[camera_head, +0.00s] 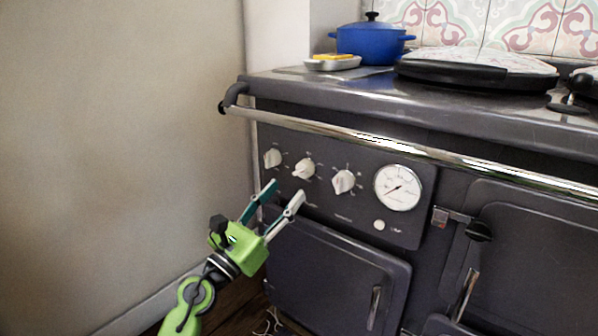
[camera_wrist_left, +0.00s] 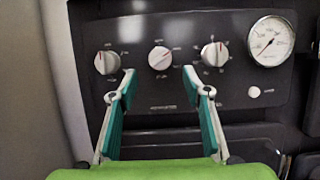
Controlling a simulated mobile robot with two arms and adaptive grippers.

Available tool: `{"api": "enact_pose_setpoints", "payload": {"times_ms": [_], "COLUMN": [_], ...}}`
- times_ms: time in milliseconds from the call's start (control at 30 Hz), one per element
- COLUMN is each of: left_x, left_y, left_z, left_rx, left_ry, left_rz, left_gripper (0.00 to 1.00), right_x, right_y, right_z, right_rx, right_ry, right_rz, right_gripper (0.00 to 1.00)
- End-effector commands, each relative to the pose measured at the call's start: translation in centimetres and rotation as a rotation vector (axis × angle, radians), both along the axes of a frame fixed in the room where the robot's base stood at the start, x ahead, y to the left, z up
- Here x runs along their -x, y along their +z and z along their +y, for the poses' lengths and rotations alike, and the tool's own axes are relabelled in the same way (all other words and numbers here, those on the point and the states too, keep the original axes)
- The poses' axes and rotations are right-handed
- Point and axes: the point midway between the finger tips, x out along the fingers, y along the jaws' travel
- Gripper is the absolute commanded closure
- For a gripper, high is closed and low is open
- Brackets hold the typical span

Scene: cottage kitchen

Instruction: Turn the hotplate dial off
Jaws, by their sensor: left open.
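The dark grey range cooker has a control panel with three white dials in a row: a left dial (camera_head: 273,158), a middle dial (camera_head: 303,169) and a right dial (camera_head: 344,181). I cannot tell which one is the hotplate dial, as the labels are too small to read. My left gripper (camera_head: 287,193) is open and empty, just in front of and below the left and middle dials. In the left wrist view the middle dial (camera_wrist_left: 160,58) sits ahead, between and beyond the open fingertips (camera_wrist_left: 160,80). No finger clearly touches a dial. My right gripper is not in view.
A chrome rail (camera_head: 390,146) runs along the cooker's front above the panel. A round gauge (camera_head: 398,187) sits right of the dials. A blue pot (camera_head: 370,43) and a small dish (camera_head: 332,64) stand on top. A bare wall (camera_head: 120,130) is close on the left.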

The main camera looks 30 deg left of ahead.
Motion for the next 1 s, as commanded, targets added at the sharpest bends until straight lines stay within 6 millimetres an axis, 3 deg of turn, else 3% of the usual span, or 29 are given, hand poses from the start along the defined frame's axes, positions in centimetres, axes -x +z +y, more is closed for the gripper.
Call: {"api": "enact_pose_setpoints", "payload": {"times_ms": [33,300,767,800,933,1000], "left_x": [-1.0,-4.6,-5.8,-5.8,-5.8,-5.8], "left_y": [0.9,2.0,2.4,2.4,2.4,2.4], "left_z": [-0.1,-0.4,-0.5,-0.5,-0.5,-0.5], "left_rx": [-0.001,0.002,0.001,0.001,0.001,0.001], "left_ry": [-0.001,-0.001,-0.002,-0.002,-0.002,-0.002], "left_rz": [-0.003,-0.002,0.000,0.000,0.000,0.000], "left_gripper": [0.56,0.56,0.56,0.58,0.92,0.94], "right_x": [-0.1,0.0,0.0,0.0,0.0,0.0], "right_y": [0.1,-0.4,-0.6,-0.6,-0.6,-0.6], "right_z": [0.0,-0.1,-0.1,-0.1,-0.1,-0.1], "right_rx": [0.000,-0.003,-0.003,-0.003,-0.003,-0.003], "right_ry": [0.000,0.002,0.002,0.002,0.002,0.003], "right_rz": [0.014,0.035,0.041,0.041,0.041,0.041], "right_gripper": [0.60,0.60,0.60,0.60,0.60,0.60]}}
